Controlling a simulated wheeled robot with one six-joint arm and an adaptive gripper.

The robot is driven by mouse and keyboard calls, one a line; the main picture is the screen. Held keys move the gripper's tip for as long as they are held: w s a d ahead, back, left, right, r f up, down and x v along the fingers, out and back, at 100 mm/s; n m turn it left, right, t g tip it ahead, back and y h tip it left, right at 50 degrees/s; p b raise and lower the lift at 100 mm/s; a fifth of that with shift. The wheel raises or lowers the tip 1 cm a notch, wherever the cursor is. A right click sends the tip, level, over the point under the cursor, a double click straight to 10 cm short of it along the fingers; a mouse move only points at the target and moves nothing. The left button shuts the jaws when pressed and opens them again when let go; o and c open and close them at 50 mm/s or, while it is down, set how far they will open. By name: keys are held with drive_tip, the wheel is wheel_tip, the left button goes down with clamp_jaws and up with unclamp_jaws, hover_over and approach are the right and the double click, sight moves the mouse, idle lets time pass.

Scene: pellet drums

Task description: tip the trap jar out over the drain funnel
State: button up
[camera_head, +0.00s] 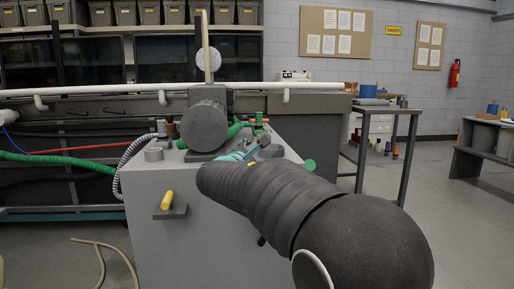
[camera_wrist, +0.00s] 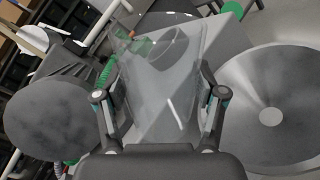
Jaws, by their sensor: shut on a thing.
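My gripper (camera_wrist: 160,98) is shut on the clear trap jar (camera_wrist: 165,85), with one finger on each side of it in the wrist view. The jar is see-through, and grey surfaces and green and orange parts show through it. I cannot tell whether anything is inside it. A wide, round grey dish with a pale centre, which looks like the drain funnel (camera_wrist: 270,125), lies to the right of the jar, apart from it in the picture. In the head view my arm hides the funnel, and the jar cannot be made out.
A grey cabinet (camera_head: 165,235) with a yellow-handled latch stands ahead. A round grey motor (camera_head: 207,125) sits on it, with green fittings and hoses close by. A white pipe (camera_head: 120,89) runs behind. Open floor (camera_head: 440,230) lies to the right.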

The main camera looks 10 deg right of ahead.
drive_tip(key=shift+s+d+r+n+p, duration=0.15)
drive_tip(key=shift+r+n+p, duration=0.15)
drive_tip(key=shift+n+p, duration=0.85)
drive_tip(key=shift+p, duration=0.55)
drive_tip(key=shift+s+d+n+p, duration=0.1)
drive_tip(key=shift+d+n+p, duration=0.15)
drive_tip(key=shift+n+p, duration=0.45)
drive_tip(key=shift+s+d+f+n+b, duration=0.2)
drive_tip(key=shift+n+b, duration=0.1)
drive_tip(key=shift+n, duration=0.55)
drive_tip(key=n, duration=0.2)
drive_tip(key=d+n, duration=0.1)
drive_tip(key=shift+s+f, duration=0.3)
